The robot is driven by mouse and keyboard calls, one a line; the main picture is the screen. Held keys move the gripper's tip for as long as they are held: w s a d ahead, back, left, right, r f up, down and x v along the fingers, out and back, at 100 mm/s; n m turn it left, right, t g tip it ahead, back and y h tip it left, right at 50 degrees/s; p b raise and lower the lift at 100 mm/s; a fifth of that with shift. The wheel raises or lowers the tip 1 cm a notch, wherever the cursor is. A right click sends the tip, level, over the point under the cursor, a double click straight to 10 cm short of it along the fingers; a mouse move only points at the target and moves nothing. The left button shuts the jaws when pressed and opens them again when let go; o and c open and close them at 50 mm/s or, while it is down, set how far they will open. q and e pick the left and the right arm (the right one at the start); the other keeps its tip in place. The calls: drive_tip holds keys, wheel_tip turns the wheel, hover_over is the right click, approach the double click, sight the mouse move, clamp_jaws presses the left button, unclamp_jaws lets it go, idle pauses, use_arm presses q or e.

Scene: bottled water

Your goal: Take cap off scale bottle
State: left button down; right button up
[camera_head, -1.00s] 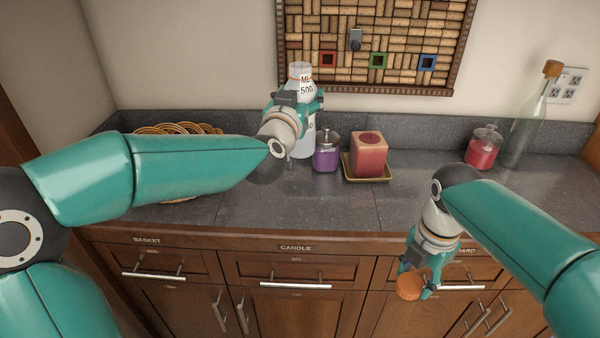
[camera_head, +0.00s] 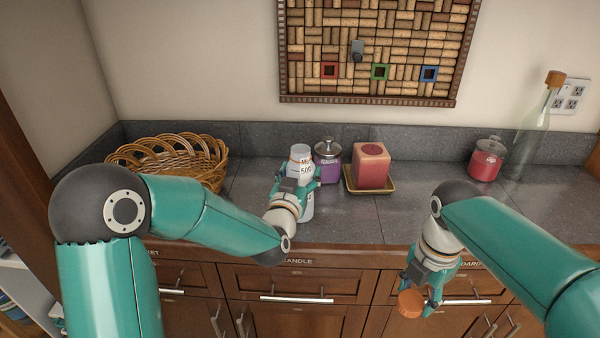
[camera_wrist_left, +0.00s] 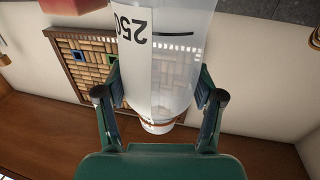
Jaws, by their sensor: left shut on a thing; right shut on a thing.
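The scale bottle (camera_head: 301,165) is a white, translucent bottle with printed marks. My left gripper (camera_head: 296,183) is shut around its body near the front of the counter. The bottle's top shows no cap. In the left wrist view the bottle (camera_wrist_left: 168,60) sits between the two fingers of my left gripper (camera_wrist_left: 160,110), and its print appears upside down. My right gripper (camera_head: 422,290) is shut on an orange cap (camera_head: 411,303), held in front of the cabinet drawers, below the counter edge. Whether the bottle's base touches the counter is hard to tell.
A wicker basket (camera_head: 170,160) stands at the counter's left. Behind and right of the bottle are a purple jar (camera_head: 328,168) and a pink candle (camera_head: 371,166) on a yellow dish (camera_head: 369,189). A red jar (camera_head: 485,163) and a corked glass bottle (camera_head: 530,135) stand at the right.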

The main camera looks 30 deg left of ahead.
use_arm(q)
drive_tip(key=shift+s, duration=0.1)
drive_tip(key=shift+f, duration=0.1)
drive_tip(key=shift+c, duration=0.7)
unclamp_jaws()
